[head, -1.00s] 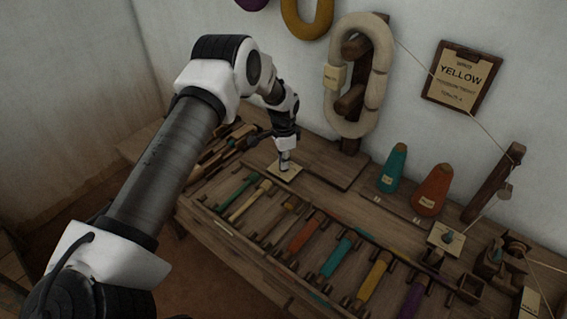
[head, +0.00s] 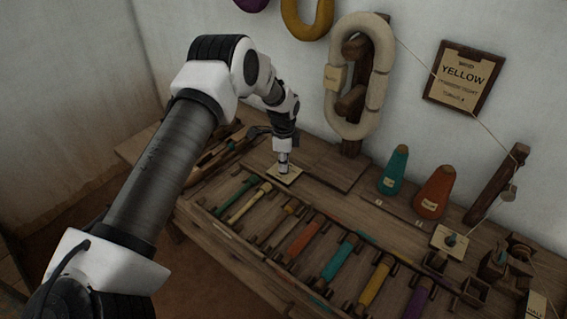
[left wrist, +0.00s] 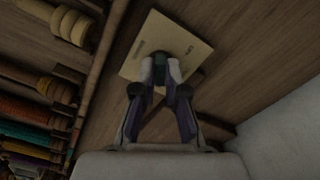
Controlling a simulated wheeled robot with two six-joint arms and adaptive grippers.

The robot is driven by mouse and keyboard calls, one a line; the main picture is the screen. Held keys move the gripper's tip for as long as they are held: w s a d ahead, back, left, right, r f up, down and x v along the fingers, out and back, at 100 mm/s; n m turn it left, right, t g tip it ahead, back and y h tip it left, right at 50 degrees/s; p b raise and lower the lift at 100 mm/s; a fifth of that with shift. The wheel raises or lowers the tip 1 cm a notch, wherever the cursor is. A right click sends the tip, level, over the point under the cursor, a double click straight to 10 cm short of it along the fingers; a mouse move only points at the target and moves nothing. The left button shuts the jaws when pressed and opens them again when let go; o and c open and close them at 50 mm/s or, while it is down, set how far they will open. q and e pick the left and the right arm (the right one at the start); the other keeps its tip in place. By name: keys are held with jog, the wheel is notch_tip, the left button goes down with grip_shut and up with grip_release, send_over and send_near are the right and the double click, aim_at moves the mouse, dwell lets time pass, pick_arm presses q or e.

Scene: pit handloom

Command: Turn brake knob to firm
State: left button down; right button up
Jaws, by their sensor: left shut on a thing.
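My left gripper (head: 283,169) reaches straight down onto a small pale plate (head: 296,178) on the wooden bench. In the left wrist view the two fingers of my left gripper (left wrist: 160,76) are closed on a small dark knob (left wrist: 160,58) that stands on the pale plate (left wrist: 183,40). The plate carries small printed marks near its edges, too small to read. The fingers hide much of the knob, so I cannot tell which mark it points to. My right gripper is in neither view.
A rack of coloured bobbins (head: 340,257) lies in front of the plate. A teal cone (head: 396,172) and an orange cone (head: 433,192) stand to the right. A second plate with a knob (head: 451,240) lies farther right. A cream yarn hank (head: 336,100) hangs behind.

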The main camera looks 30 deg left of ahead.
pick_arm(q)
jog(key=c, duration=1.2)
grip_release()
jog(key=shift+d+f, duration=0.1)
notch_tip(320, 180, up, 12)
